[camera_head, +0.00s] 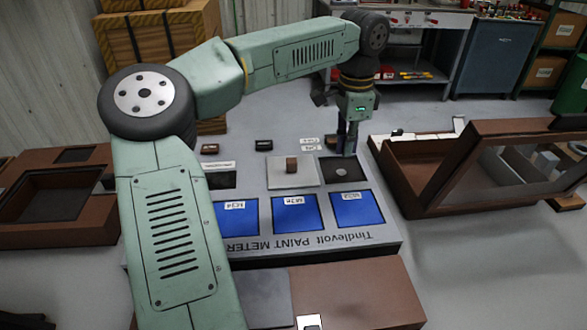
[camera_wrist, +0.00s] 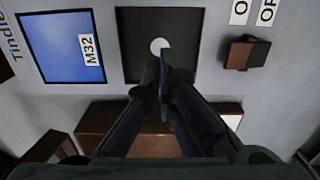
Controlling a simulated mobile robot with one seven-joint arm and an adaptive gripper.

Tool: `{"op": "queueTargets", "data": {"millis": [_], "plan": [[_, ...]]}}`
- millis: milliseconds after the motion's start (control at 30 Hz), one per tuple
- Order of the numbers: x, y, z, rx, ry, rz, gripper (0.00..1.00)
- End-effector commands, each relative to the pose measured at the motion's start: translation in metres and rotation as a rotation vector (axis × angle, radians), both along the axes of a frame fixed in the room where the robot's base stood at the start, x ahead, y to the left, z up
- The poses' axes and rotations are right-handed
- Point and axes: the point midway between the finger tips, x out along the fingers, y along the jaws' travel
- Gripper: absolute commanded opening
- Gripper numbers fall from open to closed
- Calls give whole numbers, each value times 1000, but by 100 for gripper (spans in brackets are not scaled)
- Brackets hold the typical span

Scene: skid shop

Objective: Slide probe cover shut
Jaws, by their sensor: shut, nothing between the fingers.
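The probe cover appears to be the light grey plate (camera_head: 281,181) with a brown block handle (camera_head: 291,165) on top, lying on the paint meter panel (camera_head: 260,247). It sits just left of a dark square recess (camera_head: 355,172) that holds a pale round disc. The recess is uncovered and also shows in the wrist view (camera_wrist: 135,62). My gripper (camera_head: 347,151) is shut and empty, pointing down at the recess, right of the handle. In the wrist view its closed fingertips (camera_wrist: 163,58) lie just below the disc (camera_wrist: 158,45). The plate is not identifiable there.
Blue screens (camera_head: 296,212) line the panel's front. A brown and black switch (camera_wrist: 247,52) lies beside the recess. A brown case with a raised, framed lid (camera_head: 470,170) stands close on the right, and a brown box (camera_head: 60,213) on the left.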

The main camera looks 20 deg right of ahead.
Motion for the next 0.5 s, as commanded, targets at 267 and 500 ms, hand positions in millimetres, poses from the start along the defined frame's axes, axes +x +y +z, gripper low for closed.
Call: {"op": "queueTargets", "data": {"millis": [267, 500], "plan": [[-3, -14, 1, 0, 0, -1, 0], [-5, -24, 0, 0, 0, 0, 0]]}}
